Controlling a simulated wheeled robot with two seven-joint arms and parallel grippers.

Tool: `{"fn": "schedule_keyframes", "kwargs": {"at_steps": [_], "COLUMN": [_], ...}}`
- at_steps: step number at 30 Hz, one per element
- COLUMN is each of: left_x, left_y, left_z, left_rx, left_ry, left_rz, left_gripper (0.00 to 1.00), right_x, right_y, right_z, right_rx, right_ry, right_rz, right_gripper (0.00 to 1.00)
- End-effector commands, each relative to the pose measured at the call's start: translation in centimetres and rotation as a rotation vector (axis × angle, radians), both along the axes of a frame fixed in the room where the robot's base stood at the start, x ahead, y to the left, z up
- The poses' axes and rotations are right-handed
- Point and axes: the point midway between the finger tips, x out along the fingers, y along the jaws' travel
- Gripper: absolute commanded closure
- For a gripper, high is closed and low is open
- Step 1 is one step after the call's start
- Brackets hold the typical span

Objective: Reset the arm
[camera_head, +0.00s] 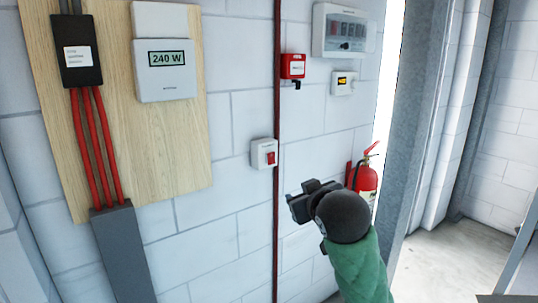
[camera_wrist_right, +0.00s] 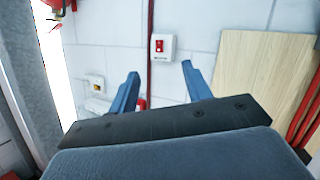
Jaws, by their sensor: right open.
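My right arm comes up from the bottom of the head view in a green sleeve with a dark round wrist. Its right gripper (camera_head: 303,194) is in front of the block wall, below and to the right of a small white switch box with a red rocker (camera_head: 264,153). In the right wrist view the two blue fingers of the right gripper (camera_wrist_right: 160,70) are spread apart with nothing between them. The switch box (camera_wrist_right: 163,46) shows beyond them, apart from the fingers. My left gripper is not in view.
A wooden board (camera_head: 165,150) carries a 240 W meter (camera_head: 166,70) and a black box with red cables (camera_head: 77,50). A red call point (camera_head: 292,66), a small controller (camera_head: 343,83) and a display panel (camera_head: 344,30) hang higher. A fire extinguisher (camera_head: 364,180) stands beside a grey post (camera_head: 415,110).

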Motion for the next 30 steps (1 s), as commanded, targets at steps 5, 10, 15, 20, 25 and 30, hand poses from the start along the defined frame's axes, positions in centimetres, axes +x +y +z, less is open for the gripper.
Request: {"fn": "schedule_keyframes", "kwargs": {"at_steps": [5, 10, 15, 20, 25, 30], "left_x": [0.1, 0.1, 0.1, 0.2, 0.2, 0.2], "left_y": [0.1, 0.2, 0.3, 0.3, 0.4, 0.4], "left_z": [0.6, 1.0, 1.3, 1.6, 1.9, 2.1], "left_rx": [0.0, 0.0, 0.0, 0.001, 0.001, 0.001], "left_ry": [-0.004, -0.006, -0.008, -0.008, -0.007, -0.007], "left_rz": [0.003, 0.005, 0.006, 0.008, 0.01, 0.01], "left_gripper": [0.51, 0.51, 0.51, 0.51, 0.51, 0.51], "right_x": [-1.4, -3.1, -5.4, -8.0, -11.4, -15.5], "right_y": [-1.5, -2.8, -3.9, -4.9, -5.6, -6.1], "right_z": [-6.0, -11.6, -17.2, -22.5, -28.1, -33.2], "right_rx": [0.031, 0.054, 0.071, 0.082, 0.089, 0.092], "right_ry": [0.106, 0.206, 0.31, 0.414, 0.528, 0.642], "right_rz": [-0.022, -0.047, -0.072, -0.096, -0.118, -0.136], "right_gripper": [0.51, 0.51, 0.51, 0.51, 0.51, 0.51]}}
